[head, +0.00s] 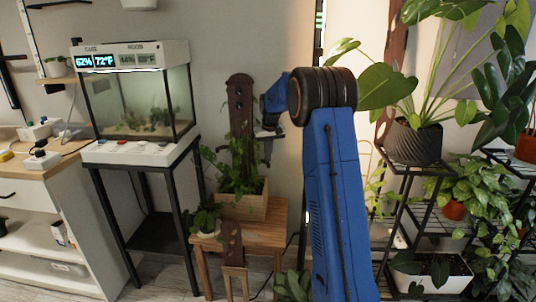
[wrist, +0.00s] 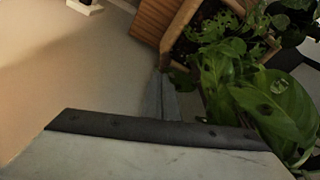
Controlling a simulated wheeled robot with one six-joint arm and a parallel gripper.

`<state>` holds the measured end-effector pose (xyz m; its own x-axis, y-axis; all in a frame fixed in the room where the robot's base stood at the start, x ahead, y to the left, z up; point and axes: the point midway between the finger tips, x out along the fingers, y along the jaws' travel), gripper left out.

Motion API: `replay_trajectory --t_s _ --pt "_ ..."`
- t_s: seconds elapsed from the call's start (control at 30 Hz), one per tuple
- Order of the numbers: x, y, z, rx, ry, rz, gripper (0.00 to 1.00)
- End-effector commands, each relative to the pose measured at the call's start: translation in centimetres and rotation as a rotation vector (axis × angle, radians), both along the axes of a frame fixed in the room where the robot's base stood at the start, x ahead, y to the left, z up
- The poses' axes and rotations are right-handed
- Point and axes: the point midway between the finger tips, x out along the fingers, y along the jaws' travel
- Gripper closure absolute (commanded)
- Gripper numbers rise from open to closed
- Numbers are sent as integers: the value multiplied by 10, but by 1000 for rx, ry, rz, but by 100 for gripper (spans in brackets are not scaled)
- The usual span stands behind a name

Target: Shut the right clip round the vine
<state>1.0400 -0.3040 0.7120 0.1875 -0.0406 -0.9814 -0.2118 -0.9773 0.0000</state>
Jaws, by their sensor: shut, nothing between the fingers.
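The vine (head: 238,160) is a leafy green climber in a wooden planter box (head: 240,207), growing against a dark brown upright board (head: 239,100). Its leaves also show close up at the right of the wrist view (wrist: 270,98). I cannot make out the right clip in either view. My gripper (head: 267,146) is shut and empty, just right of the board and above the planter's right side. My arm partly covers the view to its right. In the wrist view, a pale block with a dark edge fills the bottom and hides what lies below.
The planter stands on a small wooden table (head: 262,236) with a small potted plant (head: 205,221) at its left. A lit glass tank (head: 140,105) stands further left. A black shelf (head: 425,172) with several plants is at the right.

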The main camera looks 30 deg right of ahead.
Motion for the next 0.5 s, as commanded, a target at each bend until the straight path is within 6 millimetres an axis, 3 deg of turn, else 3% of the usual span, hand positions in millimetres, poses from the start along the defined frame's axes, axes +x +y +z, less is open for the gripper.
replay_trajectory --t_s 0.5 --pt "-3 1 0 -1 0 -49 100"
